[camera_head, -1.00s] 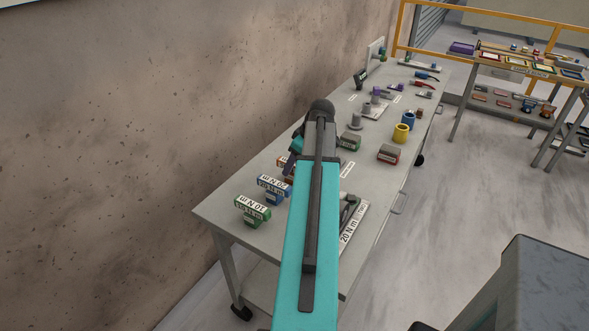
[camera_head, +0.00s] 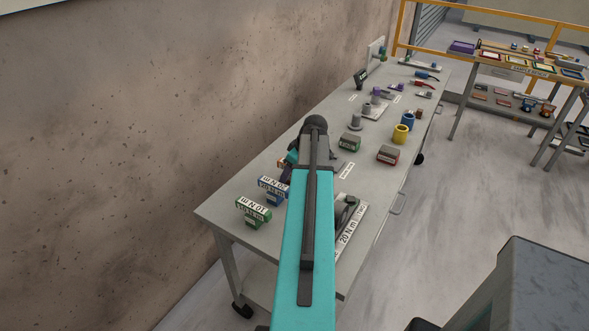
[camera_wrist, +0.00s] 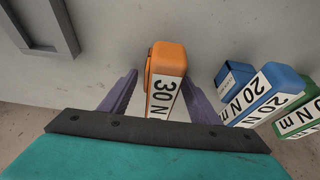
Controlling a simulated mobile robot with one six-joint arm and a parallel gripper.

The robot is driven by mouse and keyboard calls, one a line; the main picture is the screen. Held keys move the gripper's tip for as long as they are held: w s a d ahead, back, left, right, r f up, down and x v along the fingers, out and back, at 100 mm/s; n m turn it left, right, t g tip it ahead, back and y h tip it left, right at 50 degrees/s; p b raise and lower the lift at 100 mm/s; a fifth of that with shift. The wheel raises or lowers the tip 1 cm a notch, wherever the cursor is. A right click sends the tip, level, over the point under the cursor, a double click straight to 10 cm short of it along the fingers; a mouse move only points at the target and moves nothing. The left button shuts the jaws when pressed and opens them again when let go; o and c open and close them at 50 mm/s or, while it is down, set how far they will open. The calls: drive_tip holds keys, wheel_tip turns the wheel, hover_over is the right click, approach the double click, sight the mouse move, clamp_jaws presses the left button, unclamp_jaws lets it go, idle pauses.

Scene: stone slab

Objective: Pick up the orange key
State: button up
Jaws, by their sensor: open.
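The orange key (camera_wrist: 166,65) shows in the wrist view, with a white label reading "30 N m". It stands between the two purple fingers of my gripper (camera_wrist: 160,95), which are open with a gap on each side of it. I cannot tell whether either finger touches it. In the head view my teal arm covers most of my gripper, and only a small orange-brown patch of the key (camera_head: 282,163) shows beside the arm.
A blue key (camera_head: 273,190) labelled 20 N m and a green key (camera_head: 253,212) labelled 10 N m stand close by on the grey table (camera_head: 230,190). A grey frame (camera_wrist: 45,25) lies on the other side. A wall (camera_head: 150,120) runs along the table.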

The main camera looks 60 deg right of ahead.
idle(0.6)
clamp_jaws()
